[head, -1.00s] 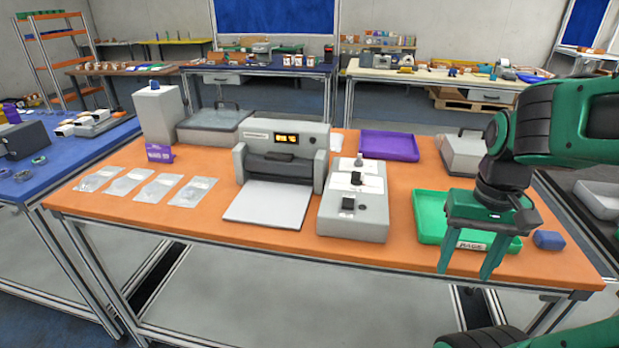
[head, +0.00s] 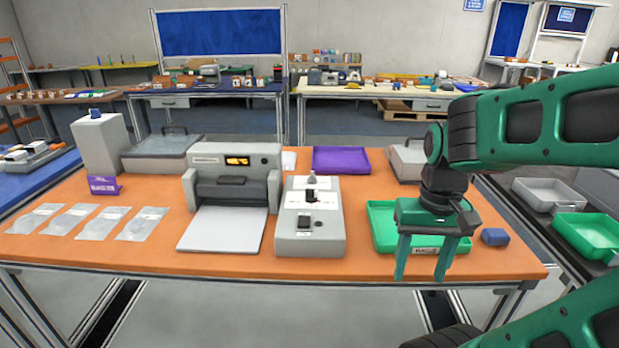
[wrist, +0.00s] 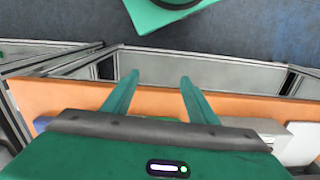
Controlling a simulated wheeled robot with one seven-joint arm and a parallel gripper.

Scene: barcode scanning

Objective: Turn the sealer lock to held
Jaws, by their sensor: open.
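The grey sealer (head: 232,180) with a lit orange display stands at the middle-left of the orange table, a pale plate in front of it. To its right is a grey control box (head: 310,235) with several black and grey controls on top; which one is the lock, and its setting, are too small to tell. My gripper (head: 421,278) is open and empty, pointing down at the table's front edge by the green tray, well right of the control box. In the wrist view its two fingers (wrist: 158,85) are apart with nothing between them.
A green tray (head: 382,237) lies behind my gripper, with a blue block (head: 495,237) at its right. A purple tray (head: 341,160) is at the back. Several clear bags (head: 95,222) lie at left beside a purple sign (head: 104,186). Bare table separates control box and green tray.

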